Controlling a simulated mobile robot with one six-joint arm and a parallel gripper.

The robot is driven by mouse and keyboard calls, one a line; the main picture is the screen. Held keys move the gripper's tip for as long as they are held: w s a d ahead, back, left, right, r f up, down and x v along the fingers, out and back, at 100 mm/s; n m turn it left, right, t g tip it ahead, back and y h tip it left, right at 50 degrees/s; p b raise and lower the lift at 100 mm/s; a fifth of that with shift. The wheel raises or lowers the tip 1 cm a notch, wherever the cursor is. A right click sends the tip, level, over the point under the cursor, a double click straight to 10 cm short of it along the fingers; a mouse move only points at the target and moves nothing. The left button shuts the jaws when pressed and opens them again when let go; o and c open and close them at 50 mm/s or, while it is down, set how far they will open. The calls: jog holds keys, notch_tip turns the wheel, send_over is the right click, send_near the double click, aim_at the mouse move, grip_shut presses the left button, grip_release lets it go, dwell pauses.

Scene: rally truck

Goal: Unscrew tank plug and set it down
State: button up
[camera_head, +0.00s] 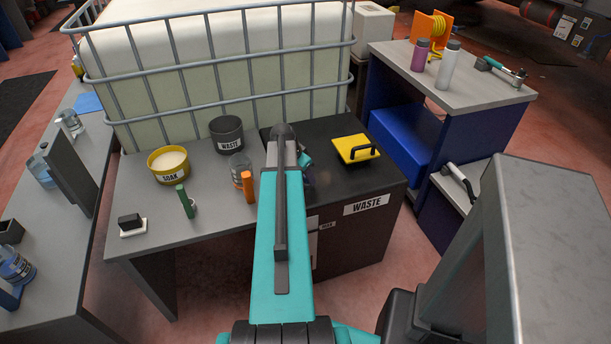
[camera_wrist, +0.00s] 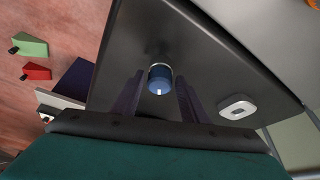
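In the wrist view a small blue cylinder (camera_wrist: 160,79) with a pale ring and a white spot stands on a dark surface (camera_wrist: 205,50). It may be the tank plug, but I cannot tell for sure. My gripper (camera_wrist: 160,88) has its two dark fingers apart, one on each side of the cylinder, with what looks like a narrow gap. In the head view my arm reaches over the workbench toward the caged tank (camera_head: 190,60).
The workbench (camera_head: 150,205) holds a yellow SOAK tub (camera_head: 168,177), a dark WASTE cup (camera_head: 227,145), a green item (camera_head: 187,205) and an orange item (camera_head: 248,190). A yellow lid with a black handle (camera_head: 356,148) lies on the dark WASTE cabinet (camera_head: 375,175). Bottles stand on the right-hand bench (camera_head: 480,92).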

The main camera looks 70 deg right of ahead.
jog(key=shift+m+g, duration=0.3)
jog(key=shift+m, duration=0.6)
jog(key=c, duration=0.6)
jog(key=shift+n, duration=0.3)
jog(key=shift+n, duration=0.6)
jog(key=shift+s+t, duration=0.1)
jog(key=shift+t, duration=0.3)
